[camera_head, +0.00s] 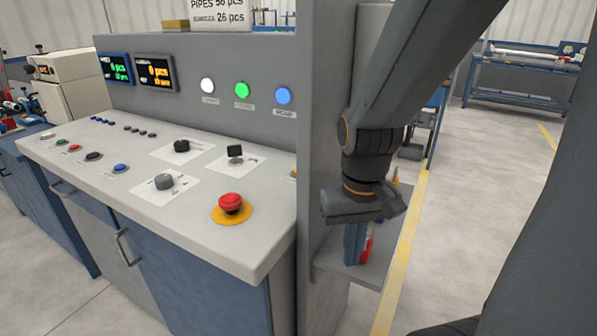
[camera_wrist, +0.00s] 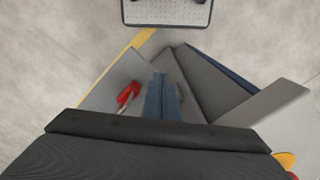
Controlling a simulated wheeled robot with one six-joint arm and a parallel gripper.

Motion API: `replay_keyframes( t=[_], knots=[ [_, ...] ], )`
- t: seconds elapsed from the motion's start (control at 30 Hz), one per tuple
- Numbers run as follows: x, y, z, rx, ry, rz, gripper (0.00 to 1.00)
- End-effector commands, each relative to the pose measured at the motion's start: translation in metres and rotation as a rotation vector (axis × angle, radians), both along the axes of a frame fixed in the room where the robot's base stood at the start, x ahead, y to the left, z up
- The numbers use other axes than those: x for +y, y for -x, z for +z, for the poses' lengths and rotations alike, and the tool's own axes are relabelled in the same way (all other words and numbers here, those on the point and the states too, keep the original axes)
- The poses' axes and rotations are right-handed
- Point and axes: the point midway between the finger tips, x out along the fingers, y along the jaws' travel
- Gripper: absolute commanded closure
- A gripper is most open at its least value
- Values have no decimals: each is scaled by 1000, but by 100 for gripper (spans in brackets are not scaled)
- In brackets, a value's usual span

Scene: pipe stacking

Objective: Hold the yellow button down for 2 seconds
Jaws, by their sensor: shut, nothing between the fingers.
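My gripper (camera_head: 355,250) points down with its two blue-grey fingers together and empty. It is to the right of the grey upright panel, above a small side shelf and apart from the console top. The fingers also show together in the wrist view (camera_wrist: 160,85). A small yellow piece (camera_head: 294,173) shows at the right edge of the console top, mostly hidden by the upright panel; I cannot tell if it is the yellow button. A red mushroom button (camera_head: 231,203) on a yellow base stands at the console's front right corner.
The grey console top (camera_head: 190,222) carries black knobs (camera_head: 164,181) and a row of small coloured buttons, including a blue one (camera_head: 120,168). The upright panel (camera_head: 325,120) stands between my gripper and the console. A red-handled object (camera_wrist: 127,93) lies on the side shelf (camera_head: 350,272).

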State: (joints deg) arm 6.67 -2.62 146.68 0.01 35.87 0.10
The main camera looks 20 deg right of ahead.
Motion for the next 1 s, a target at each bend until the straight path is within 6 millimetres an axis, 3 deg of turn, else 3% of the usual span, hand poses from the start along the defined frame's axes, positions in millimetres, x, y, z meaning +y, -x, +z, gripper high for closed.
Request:
replay_keyframes(
  t=[0.17, 0.7, 1.0],
  knots=[
    [4, 2, 29, -20, 2, 14, 100],
    [27, 5, 155, -140, 9, 91, 100],
    [35, 4, 188, -179, 9, 113, 100]
  ],
)
